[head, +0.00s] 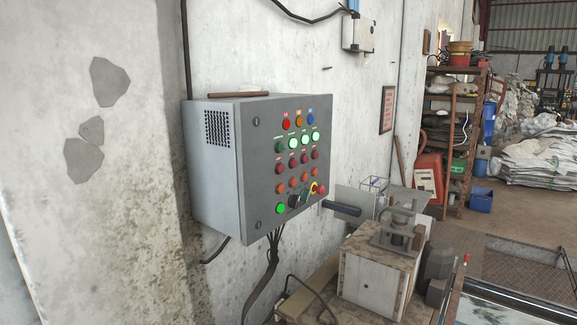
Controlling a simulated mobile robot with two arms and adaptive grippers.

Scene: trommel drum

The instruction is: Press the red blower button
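A grey control box (255,190) is mounted on the wall left of centre, its button face turned to the right. Below a row of green buttons, some brightly lit, is a row of dark red buttons (292,163). Under these is a row of orange-red buttons (293,182). The small labels are too small to read, so I cannot tell which red button is the blower's. A red mushroom button with a yellow ring (319,189) is at the lower right. Neither of my grippers is in view.
Dark cables (270,265) hang below the box. A worn metal housing (375,270) stands at the lower right, with a dark bar (341,208) near the panel's right edge. Shelves (455,140) stand farther back.

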